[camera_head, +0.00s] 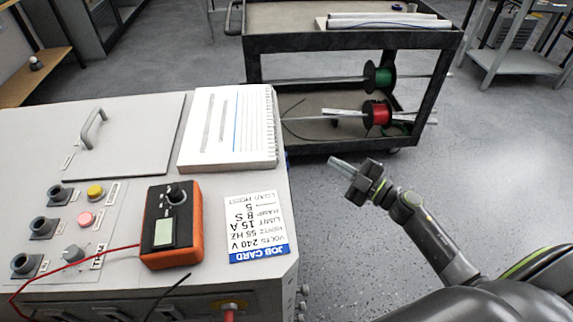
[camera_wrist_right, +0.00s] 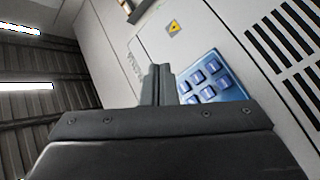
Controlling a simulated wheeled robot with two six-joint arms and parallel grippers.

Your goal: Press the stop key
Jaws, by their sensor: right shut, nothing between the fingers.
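My right gripper (camera_head: 346,168) is shut and empty, held over the floor to the right of the grey cabinet, its fingers pointing left. In the right wrist view its closed fingers (camera_wrist_right: 158,78) stand in front of a pale cabinet face. A blue keypad (camera_wrist_right: 226,90) with several blue keys shows just right of the fingers; its lower part is hidden by the gripper body. I cannot read any key, so I cannot tell which one is stop. In the head view a pinkish-red button (camera_head: 86,220) and a yellow button (camera_head: 95,191) sit on the cabinet top.
An orange meter (camera_head: 171,226), a job card (camera_head: 256,229) and a thick notepad (camera_head: 230,127) lie on the cabinet top (camera_head: 136,108). A dark cart (camera_head: 350,42) with red and green spools stands behind. Vent slots (camera_wrist_right: 287,45) lie right of the keypad. Floor around my right gripper is clear.

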